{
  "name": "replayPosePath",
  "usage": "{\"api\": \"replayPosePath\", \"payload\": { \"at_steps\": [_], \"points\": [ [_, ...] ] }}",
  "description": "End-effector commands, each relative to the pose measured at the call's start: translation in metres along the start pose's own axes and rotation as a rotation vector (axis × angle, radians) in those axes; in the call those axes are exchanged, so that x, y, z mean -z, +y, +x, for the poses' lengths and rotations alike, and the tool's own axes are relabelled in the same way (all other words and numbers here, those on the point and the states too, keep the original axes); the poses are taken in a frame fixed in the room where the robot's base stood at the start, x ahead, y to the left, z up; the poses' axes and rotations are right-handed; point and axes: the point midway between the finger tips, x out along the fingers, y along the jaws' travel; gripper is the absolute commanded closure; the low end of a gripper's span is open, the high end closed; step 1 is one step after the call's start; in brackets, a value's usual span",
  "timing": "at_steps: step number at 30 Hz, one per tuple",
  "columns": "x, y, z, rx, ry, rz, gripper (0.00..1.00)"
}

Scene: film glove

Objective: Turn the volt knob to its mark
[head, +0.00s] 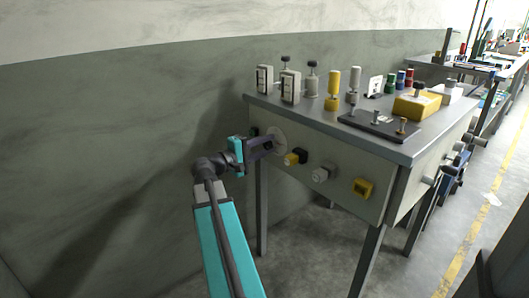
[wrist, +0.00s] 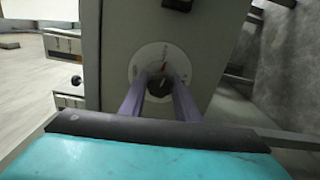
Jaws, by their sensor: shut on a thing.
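The volt knob is a dark round knob (wrist: 160,84) at the middle of a round white dial plate (wrist: 138,70) in the wrist view. A thin light line shows on the knob, and small reddish marks show on the dial above it; the exact angle between them is too small to tell. My gripper (wrist: 160,92) is shut on the knob, one finger on each side. In the head view my gripper (head: 268,146) reaches the left end of the panel and covers the knob; part of the white dial (head: 279,140) shows beside it.
Several posts and a yellow box (head: 416,106) stand on the bench top. A green-grey wall (head: 110,130) is behind.

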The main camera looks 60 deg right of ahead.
Motion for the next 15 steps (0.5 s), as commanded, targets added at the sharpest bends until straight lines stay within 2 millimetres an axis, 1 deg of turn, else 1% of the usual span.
{"api": "replayPosePath", "payload": {
  "at_steps": [1, 15],
  "points": [
    [0.0056, -0.0008, -0.0005, -0.006, 0.014, 0.045, 0.93],
    [0.0054, -0.0013, -0.0006, -0.004, 0.015, 0.491, 0.93]
  ]
}}
